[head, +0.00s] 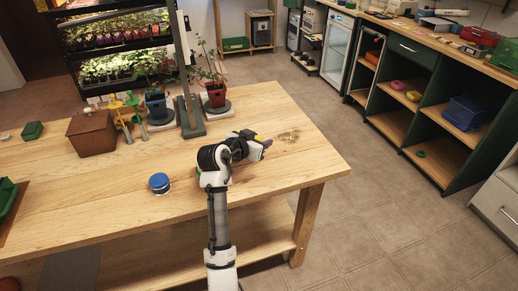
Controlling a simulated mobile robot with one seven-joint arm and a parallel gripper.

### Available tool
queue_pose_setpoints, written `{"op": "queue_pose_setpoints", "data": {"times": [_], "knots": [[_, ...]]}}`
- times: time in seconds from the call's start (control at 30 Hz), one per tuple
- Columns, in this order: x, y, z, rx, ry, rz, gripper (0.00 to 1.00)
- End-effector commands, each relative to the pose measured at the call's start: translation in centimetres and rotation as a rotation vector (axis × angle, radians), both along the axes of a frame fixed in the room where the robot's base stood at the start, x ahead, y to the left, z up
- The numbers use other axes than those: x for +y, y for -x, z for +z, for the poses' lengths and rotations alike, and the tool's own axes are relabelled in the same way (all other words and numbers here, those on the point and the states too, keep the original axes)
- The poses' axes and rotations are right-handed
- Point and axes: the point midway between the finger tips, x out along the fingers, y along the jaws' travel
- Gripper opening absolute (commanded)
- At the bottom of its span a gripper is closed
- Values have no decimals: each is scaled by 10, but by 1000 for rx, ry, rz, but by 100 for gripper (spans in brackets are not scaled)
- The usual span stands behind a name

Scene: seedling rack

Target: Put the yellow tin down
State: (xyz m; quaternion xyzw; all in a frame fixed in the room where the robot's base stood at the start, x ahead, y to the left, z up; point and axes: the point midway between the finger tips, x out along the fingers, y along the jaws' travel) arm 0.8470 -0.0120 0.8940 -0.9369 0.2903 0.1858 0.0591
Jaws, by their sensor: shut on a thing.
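My gripper (262,144) is over the right part of the wooden table (110,208), pointing right. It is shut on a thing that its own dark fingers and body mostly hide. A small patch of yellow (258,138) shows at the gripper, which fits the yellow tin; its shape cannot be made out. I cannot tell whether it touches the table top.
A blue tin (160,183) stands on the table left of my arm. Something green (197,171) is partly hidden behind the arm.

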Motion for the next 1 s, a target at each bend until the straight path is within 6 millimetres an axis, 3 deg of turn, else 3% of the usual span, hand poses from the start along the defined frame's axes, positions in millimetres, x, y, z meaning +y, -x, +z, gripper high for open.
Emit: {"op": "queue_pose_setpoints", "data": {"times": [0.23,1.0], "knots": [[-1,1,-35,4,2,-1,18],[0,0,-51,4,1,0,18]]}}
